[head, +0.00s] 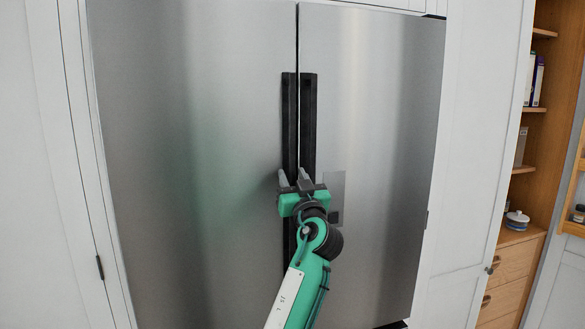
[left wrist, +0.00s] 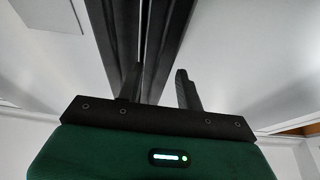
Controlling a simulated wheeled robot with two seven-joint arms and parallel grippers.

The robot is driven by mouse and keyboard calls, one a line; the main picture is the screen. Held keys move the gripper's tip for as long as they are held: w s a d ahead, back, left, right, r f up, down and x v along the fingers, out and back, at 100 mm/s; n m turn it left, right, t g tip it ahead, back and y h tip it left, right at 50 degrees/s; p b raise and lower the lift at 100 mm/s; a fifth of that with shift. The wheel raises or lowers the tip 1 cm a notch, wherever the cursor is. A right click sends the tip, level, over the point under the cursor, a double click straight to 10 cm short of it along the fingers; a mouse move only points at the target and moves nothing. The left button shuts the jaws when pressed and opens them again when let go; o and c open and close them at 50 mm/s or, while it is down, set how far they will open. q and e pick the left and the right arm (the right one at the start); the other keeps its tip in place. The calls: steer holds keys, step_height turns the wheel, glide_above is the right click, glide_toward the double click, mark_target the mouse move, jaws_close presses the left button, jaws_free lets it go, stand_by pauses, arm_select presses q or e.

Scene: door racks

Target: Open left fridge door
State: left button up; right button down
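The fridge has two tall steel doors, the left door (head: 190,130) and the right door (head: 385,130), both shut. The left door's dark vertical handle (head: 289,120) stands beside the right door's handle (head: 308,120) at the middle seam. My left gripper (head: 294,178) is open at the handles' lower half, its fingers appearing to lie either side of the left handle. In the left wrist view, the left handle (left wrist: 165,40) runs down between the spread fingertips (left wrist: 158,78). Contact with the handle cannot be told. My arm hides the handles' lower ends. My right gripper is out of view.
A small dark-and-grey panel (head: 336,190) is on the right door. White cabinet panels (head: 45,180) flank the fridge. Wooden shelves (head: 540,110) with books and a jar stand at the far right. The space before the left door looks clear.

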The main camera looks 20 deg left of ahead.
arm_select(q)
steer(key=shift+w+a+r, duration=0.15)
steer(key=shift+w+a, duration=0.1)
steer(key=shift+w, duration=0.15)
jaws_close()
